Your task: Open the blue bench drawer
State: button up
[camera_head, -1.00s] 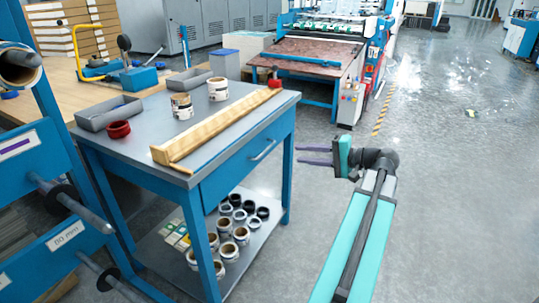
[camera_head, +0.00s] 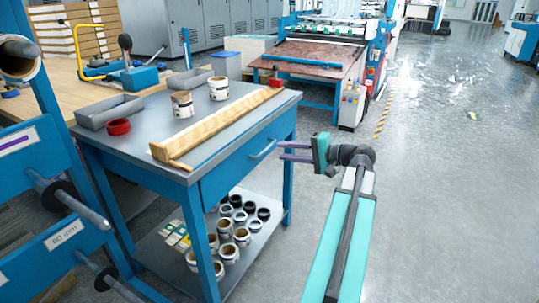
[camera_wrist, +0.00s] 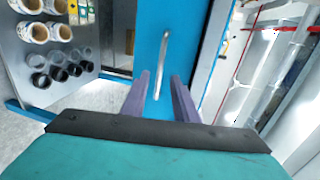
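The blue bench drawer (camera_head: 236,169) is closed in the front of the grey-topped blue bench (camera_head: 140,142). Its silver bar handle (camera_head: 263,149) is on the drawer front, and it also shows in the wrist view (camera_wrist: 161,66). My gripper (camera_head: 281,151) is just in front of the handle, to its right in the head view. In the wrist view its two purple-grey fingers (camera_wrist: 160,98) are apart, with the handle lined up between and beyond their tips. The gripper is open and empty. Whether the tips reach the handle is hard to tell.
Several rolls and rings (camera_head: 242,236) are on the lower shelf. The floor (camera_head: 440,190) at the right is clear.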

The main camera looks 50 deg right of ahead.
jog(key=b+x, duration=0.1)
jog(key=x, duration=0.5)
dwell(0.3)
grip_shut()
